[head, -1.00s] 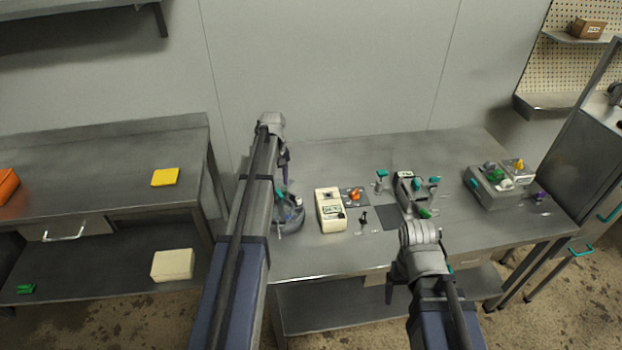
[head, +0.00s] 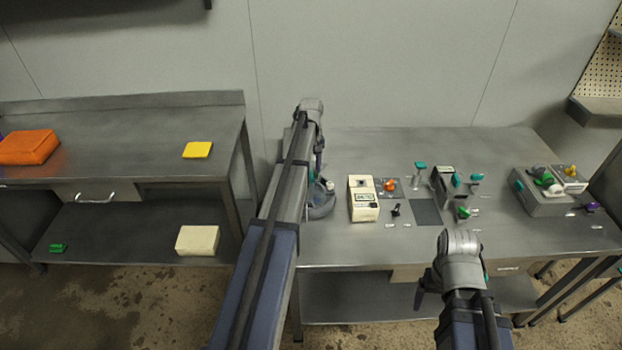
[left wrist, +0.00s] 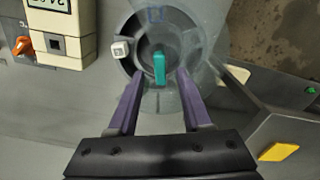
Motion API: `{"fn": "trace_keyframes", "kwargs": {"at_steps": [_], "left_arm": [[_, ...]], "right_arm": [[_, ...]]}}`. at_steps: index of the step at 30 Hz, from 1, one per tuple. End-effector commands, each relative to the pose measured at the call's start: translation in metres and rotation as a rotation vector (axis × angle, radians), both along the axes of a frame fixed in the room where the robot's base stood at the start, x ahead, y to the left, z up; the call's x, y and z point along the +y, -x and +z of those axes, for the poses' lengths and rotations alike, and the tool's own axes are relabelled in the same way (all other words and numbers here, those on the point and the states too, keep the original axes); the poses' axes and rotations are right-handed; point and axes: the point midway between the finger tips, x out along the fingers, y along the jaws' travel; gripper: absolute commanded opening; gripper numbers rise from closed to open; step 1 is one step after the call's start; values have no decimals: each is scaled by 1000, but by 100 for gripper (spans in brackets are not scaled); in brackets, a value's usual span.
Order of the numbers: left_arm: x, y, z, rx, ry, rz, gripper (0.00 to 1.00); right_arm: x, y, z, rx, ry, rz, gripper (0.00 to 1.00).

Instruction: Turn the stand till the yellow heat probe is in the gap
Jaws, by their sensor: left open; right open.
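A round grey stand (head: 322,209) sits at the left end of the middle table, partly hidden behind my left arm. In the left wrist view it is a dark disc with a pale, see-through-looking rim (left wrist: 196,32). A teal upright tab (left wrist: 159,68) is near its middle, and a white cube (left wrist: 119,50) with a mark is at its left. My left gripper (left wrist: 160,82) is open over the stand, its purple fingers on either side of the tab, with no clear contact. My right gripper (head: 420,296) is open at the table's front, mostly hidden by its arm. I cannot make out the yellow heat probe or the gap.
A cream meter (head: 363,200) stands right of the stand, beside an orange knob (head: 389,184). Farther right are teal-handled fixtures (head: 421,168) and a grey box (head: 543,198) with coloured knobs. A yellow pad (head: 197,150) lies on the left table.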

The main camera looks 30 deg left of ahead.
Motion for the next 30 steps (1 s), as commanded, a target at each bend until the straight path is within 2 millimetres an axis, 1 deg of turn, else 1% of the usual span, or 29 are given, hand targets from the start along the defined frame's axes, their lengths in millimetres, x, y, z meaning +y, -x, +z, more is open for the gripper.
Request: {"fn": "trace_keyframes", "kwargs": {"at_steps": [1,4,14,17,27,28,30], "left_arm": [[0,0,-13,0,0,0,50],[0,0,-20,0,0,0,50],[0,0,-21,0,0,0,50],[0,0,-21,0,0,0,41],[0,0,-21,0,0,0,3],[0,0,-21,0,0,0,0],[0,0,-21,0,0,0,0]], "right_arm": [[0,0,-13,0,0,0,86],[0,0,-20,0,0,0,86],[0,0,-21,0,0,0,86],[0,0,-21,0,0,0,86],[0,0,-21,0,0,0,86],[0,0,-21,0,0,0,86],[0,0,-21,0,0,0,86]]}}
